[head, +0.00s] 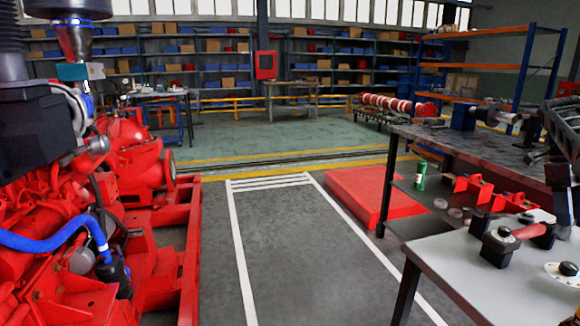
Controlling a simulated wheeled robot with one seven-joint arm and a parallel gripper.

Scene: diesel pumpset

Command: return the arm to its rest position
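What looks like my gripper (562,205) is at the right edge, dark, with its end pointing down above the light grey table (450,262). It is partly cut off by the picture's edge, and I cannot make out its fingers well enough to tell whether it is open or shut. I see nothing clearly held in it. Dark arm parts run up from it along the right edge.
The red diesel pumpset (110,190) with a blue hose (45,240) fills the left. A tool with a red handle (510,238) lies on the grey table. A dark workbench (460,145) stands behind. The floor lane (290,245) in the middle is clear.

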